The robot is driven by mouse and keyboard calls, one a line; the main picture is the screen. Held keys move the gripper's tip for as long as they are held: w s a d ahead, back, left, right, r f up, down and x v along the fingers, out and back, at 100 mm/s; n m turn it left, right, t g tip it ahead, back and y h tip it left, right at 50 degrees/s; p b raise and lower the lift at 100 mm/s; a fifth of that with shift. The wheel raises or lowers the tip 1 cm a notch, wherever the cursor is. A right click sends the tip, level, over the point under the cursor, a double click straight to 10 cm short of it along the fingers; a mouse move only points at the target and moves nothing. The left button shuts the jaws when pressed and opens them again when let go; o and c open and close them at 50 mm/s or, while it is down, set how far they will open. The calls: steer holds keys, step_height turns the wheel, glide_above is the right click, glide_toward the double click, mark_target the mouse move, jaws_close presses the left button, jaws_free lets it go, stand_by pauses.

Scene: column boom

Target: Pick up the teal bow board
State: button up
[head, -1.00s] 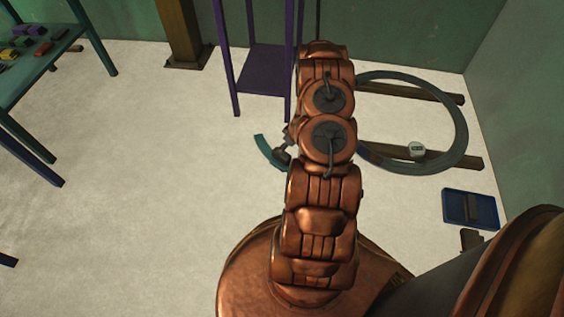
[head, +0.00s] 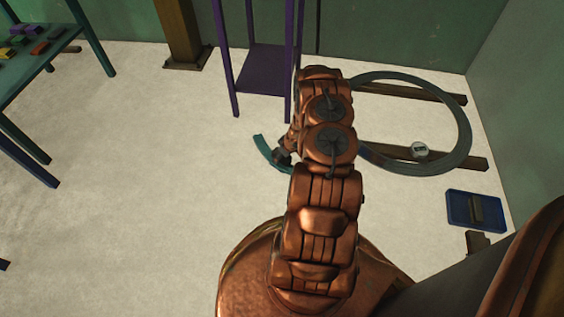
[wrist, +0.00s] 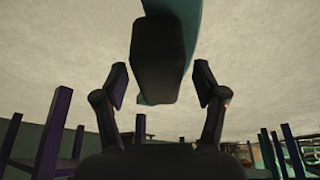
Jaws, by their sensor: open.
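The teal bow board (head: 262,146) is a curved strip low over the pale floor, left of my arm in the head view; my arm hides its right part. In the wrist view the teal board (wrist: 190,20) runs down from the top edge, with a dark block (wrist: 158,60) in front of it that looks like its grip. My gripper (wrist: 161,88) is open, with one finger on each side of the block and a visible gap on both sides. In the head view my gripper (head: 283,156) is small and dark beside the board, and its fingers are unclear.
A purple stand (head: 264,70) is close behind. A blue tray (head: 456,211) is at far right. A teal table (head: 58,50) stands left.

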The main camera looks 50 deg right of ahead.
steer(key=shift+c, duration=0.3)
jaws_close()
stand_by(0.4)
